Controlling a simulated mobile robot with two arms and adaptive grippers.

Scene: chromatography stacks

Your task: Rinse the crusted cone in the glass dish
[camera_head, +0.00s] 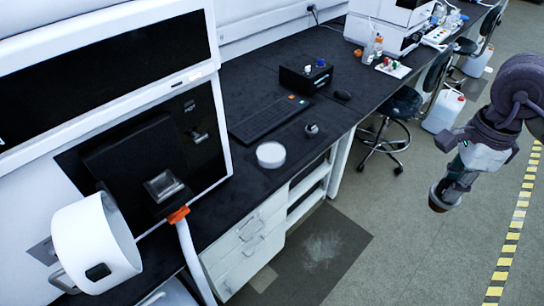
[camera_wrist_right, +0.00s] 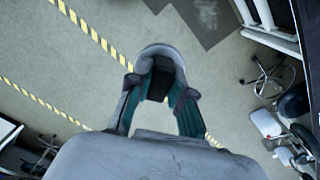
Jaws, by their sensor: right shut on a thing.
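My right gripper (camera_head: 455,183) hangs over the floor at the right, away from the bench. It is shut on the cone (camera_head: 437,199), a small grey-brown piece with a rounded end. In the right wrist view the cone (camera_wrist_right: 162,52) sits between the two fingers of the gripper (camera_wrist_right: 160,92), its outer end grey and curved. Crust on it cannot be made out clearly. The glass dish (camera_head: 271,155), round and whitish, stands on the black bench near its front edge, well left of the gripper. My left gripper is not in view.
A small metal piece (camera_head: 312,129) lies behind the dish. A keyboard (camera_head: 268,119), a black box (camera_head: 305,78) and a mouse (camera_head: 342,94) are farther back. The open instrument (camera_head: 95,240) stands left. A stool (camera_head: 385,135) and white canister (camera_head: 443,112) stand beyond the bench's front edge.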

